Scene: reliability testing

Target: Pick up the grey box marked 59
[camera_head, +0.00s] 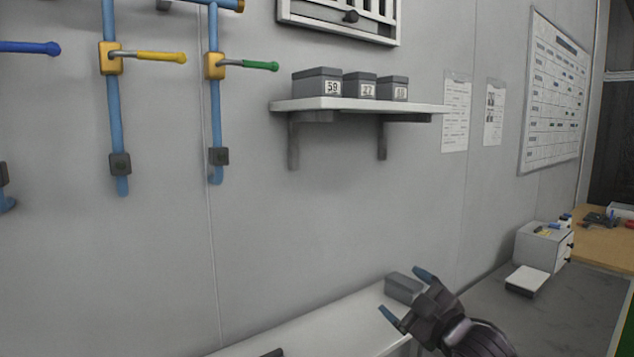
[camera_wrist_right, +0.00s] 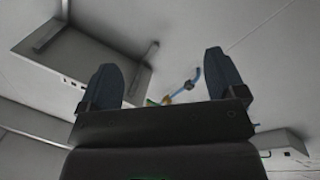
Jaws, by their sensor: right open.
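The grey box marked 59 (camera_head: 317,84) sits upright at the left end of a white wall shelf (camera_head: 345,104) in the head view. It is the largest of three lidded grey boxes there. My right gripper (camera_head: 406,294) is open and empty, low and to the right of the shelf, well apart from the box. In the right wrist view its two fingers (camera_wrist_right: 160,90) stand wide apart with nothing held. I cannot make out the box in that view. My left gripper is not in view.
Two smaller grey boxes (camera_head: 359,86) (camera_head: 393,88) stand right of box 59. Another grey box (camera_head: 404,287) lies by my right gripper on a low white surface (camera_head: 330,335). Blue pipes with valves (camera_head: 112,60) run down the wall at left. Wall below the shelf is clear.

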